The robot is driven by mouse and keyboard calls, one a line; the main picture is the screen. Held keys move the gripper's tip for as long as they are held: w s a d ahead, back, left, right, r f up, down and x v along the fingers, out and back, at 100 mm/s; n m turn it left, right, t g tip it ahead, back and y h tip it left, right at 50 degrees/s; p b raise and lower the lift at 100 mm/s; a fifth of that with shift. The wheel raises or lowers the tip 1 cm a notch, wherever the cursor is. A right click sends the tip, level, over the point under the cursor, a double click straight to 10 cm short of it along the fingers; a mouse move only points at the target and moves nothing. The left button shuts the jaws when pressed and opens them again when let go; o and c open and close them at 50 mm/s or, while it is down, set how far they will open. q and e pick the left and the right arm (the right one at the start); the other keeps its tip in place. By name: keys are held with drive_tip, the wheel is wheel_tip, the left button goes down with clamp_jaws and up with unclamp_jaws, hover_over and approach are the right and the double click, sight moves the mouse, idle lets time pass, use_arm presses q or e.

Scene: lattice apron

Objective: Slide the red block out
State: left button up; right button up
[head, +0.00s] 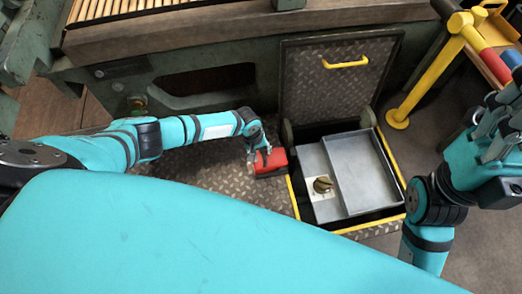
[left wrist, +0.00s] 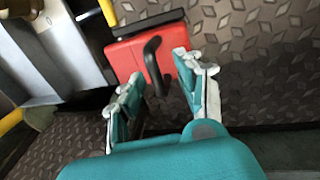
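The red block (head: 271,161) sits on the diamond-plate floor just left of the open hatch's yellow edge. In the left wrist view the red block (left wrist: 128,58) shows a black bar along one side and a black upright handle (left wrist: 152,60). My left gripper (head: 260,153) is at the block and partly covers it in the head view. In the left wrist view the left gripper (left wrist: 160,70) has its fingers apart, with the handle between them and gaps showing beside it. My right gripper (head: 497,125) is at the right edge, away from the block; its fingertips are unclear.
The hatch lid (head: 325,90) stands raised behind the pit. In the pit is a grey metal box (head: 362,175) with a brass knob (head: 322,184). A yellow post (head: 425,85) stands at right. Plate floor (head: 215,175) left of the block is clear.

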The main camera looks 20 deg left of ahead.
use_arm(q)
wheel_tip(320, 180, up, 12)
drive_tip(key=s+a, duration=0.1)
drive_tip(key=a, duration=0.1)
drive_tip(key=shift+s+f, duration=0.15)
drive_tip(key=shift+s, duration=0.05)
idle(0.6)
